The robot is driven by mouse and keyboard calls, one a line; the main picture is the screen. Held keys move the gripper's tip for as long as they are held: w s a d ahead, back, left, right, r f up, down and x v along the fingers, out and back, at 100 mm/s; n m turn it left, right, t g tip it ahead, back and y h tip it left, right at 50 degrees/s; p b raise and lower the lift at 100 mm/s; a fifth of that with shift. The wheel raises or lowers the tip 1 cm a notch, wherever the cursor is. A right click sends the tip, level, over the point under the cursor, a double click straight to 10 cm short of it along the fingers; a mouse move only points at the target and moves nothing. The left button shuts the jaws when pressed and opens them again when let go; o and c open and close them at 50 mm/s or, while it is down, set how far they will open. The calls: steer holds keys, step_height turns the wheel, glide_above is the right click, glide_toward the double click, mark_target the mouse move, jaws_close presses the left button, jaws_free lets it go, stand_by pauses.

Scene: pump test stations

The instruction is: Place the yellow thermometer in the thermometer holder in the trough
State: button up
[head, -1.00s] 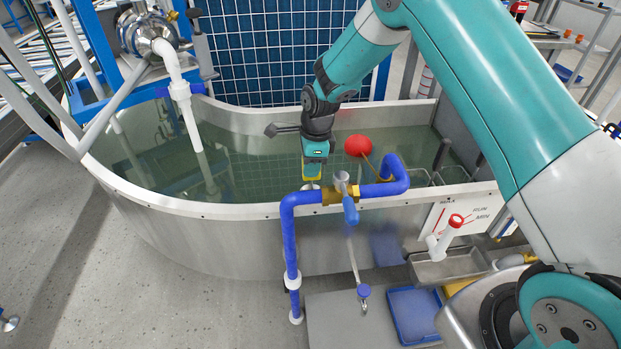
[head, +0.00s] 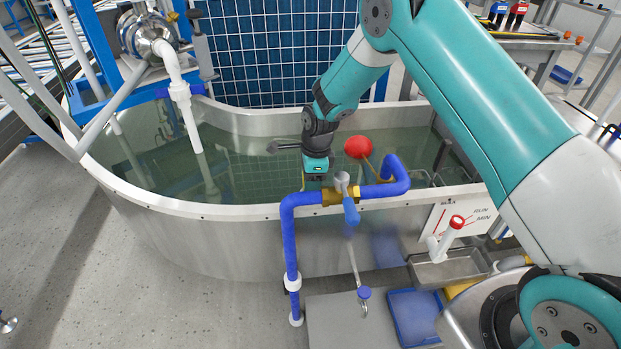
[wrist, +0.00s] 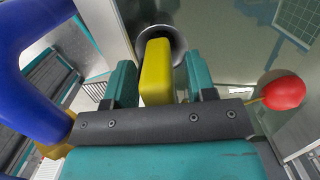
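The yellow thermometer (wrist: 157,72) shows as a block between the two teal fingers of my gripper (wrist: 160,85) in the wrist view. A narrow gap shows between it and the right finger; the left finger is very close to it. A round grey metal opening (wrist: 177,40), which looks like the thermometer holder, shows behind and around its far end. How deep the thermometer sits in it is hidden. In the head view my gripper (head: 316,172) is low inside the trough (head: 200,211), just behind the front rim. The thermometer is not clearly visible there.
A blue pipe (head: 290,240) with a brass valve (head: 338,196) stands at the front rim, close to my gripper. A red ball float (head: 358,147) is close on the right. A white pipe (head: 188,118) hangs over the trough's left side.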

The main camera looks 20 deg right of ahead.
steer(key=shift+r, duration=0.1)
steer(key=r, duration=0.4)
steer(key=d+r, duration=0.1)
steer(key=r, duration=0.3)
steer(key=r+p, duration=0.1)
steer(key=r, duration=0.3)
steer(key=shift+s+d, duration=0.15)
steer(key=s+a+r+n+y, duration=0.1)
steer(key=s+a+r+n, duration=0.1)
steer(key=s+r+n, duration=0.55)
steer(key=s+a+r+n+y, duration=0.1)
steer(key=s+a+r+n, duration=0.2)
steer(key=s+r+n, duration=0.65)
steer(key=s+n, duration=1)
steer(key=s, duration=0.5)
steer(key=shift+s+a+r+y, duration=0.3)
steer(key=shift+s+a+y, duration=0.05)
steer(key=shift+s+y, duration=0.05)
